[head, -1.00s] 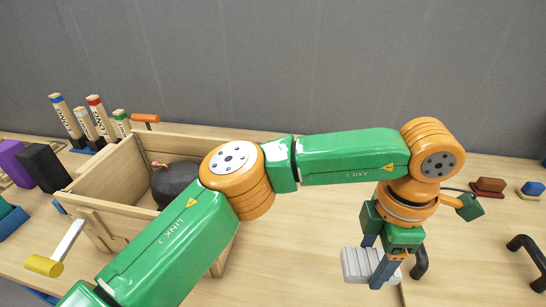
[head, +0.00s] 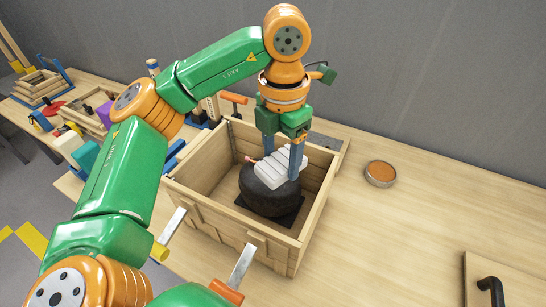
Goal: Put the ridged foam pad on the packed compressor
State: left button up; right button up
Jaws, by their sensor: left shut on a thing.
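The ridged foam pad (head: 278,170) is pale grey-white with raised ribs. My left gripper (head: 282,172) is shut on it, one finger on each side, and holds it tilted over the compressor. The packed compressor (head: 262,194) is a dark rounded body on a black base inside the open wooden crate (head: 318,205). The pad overlaps the compressor's top in the head view; I cannot tell whether they touch. A small copper-coloured part shows at the pad's left. My right gripper is not in view.
A round tin (head: 380,173) stands right of the crate. A board with a black handle (head: 490,288) lies at lower right. The table between is clear.

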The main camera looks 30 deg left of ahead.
aim_at(277, 152)
pick_arm(q)
jog(key=w+a+f, duration=0.1)
jog(key=w+f, duration=0.1)
jog(key=w+a+f, duration=0.1)
jog(key=w+f, duration=0.1)
jog(key=w+a+f, duration=0.2)
jog(key=shift+w+f+p, duration=0.1)
jog(key=shift+f+p, duration=0.1)
jog(key=shift+p, duration=0.2)
jog(key=f+p, duration=0.2)
jog(key=f, duration=0.1)
jog(key=shift+w+a+f, duration=0.15)
jog(key=shift+w+f, duration=0.05)
jog(key=shift+f, duration=0.5)
jog(key=o, duration=1.3)
jog(key=shift+o, duration=0.2)
